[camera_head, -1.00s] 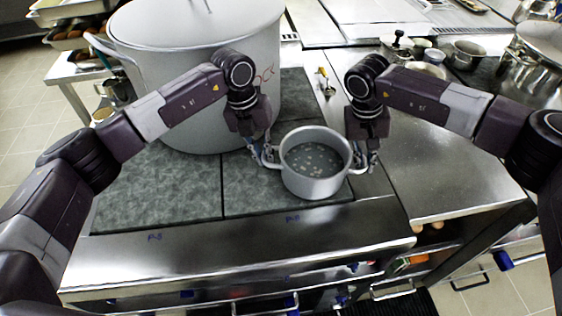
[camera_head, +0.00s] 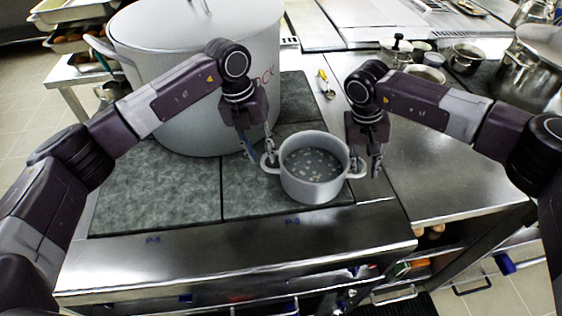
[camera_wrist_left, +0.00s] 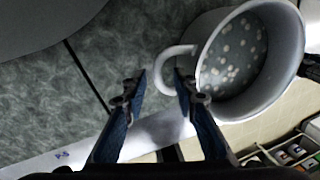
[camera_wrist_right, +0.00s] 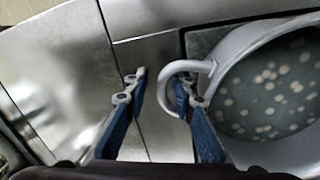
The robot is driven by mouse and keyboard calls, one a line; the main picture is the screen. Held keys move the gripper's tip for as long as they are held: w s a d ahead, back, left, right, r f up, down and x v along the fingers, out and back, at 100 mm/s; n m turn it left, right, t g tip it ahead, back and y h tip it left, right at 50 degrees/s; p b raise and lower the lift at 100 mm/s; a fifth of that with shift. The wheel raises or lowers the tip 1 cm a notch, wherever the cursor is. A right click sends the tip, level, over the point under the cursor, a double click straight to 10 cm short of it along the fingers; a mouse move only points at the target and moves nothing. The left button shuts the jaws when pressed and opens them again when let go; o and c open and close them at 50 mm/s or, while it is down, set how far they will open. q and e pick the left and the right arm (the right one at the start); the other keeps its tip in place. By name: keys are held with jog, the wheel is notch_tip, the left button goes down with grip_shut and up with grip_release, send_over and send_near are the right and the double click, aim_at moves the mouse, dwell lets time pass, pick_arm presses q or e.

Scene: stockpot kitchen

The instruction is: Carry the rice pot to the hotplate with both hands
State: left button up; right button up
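The rice pot (camera_head: 312,178), a small grey pot with pale grains in liquid, is upright at the front right of the dark hotplate (camera_head: 250,190), near its steel front border. My left gripper (camera_head: 259,158) is at the pot's left handle (camera_wrist_left: 172,58). In the left wrist view its fingers are apart, with the handle loop beside the right finger. My right gripper (camera_head: 367,170) is at the other handle (camera_wrist_right: 172,78). Its fingers are also apart, with one finger at the loop. The pot's underside is hidden.
A very large stockpot (camera_head: 190,90) stands on the hotplate behind my left gripper. A small yellow-handled utensil (camera_head: 325,82) lies behind the rice pot. The steel counter (camera_head: 440,170) at right is clear in front; several pots (camera_head: 466,57) stand farther back.

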jog(key=shift+a, duration=0.1)
jog(key=shift+r, duration=0.1)
pick_arm(q)
jog(key=r, duration=0.2)
jog(key=a+r, duration=0.1)
jog(key=r, duration=0.1)
jog(key=shift+r, duration=0.25)
pick_arm(e)
notch_tip(320, 180, up, 12)
jog(key=a, duration=0.2)
jog(key=shift+f, duration=0.2)
jog(key=shift+f, duration=0.1)
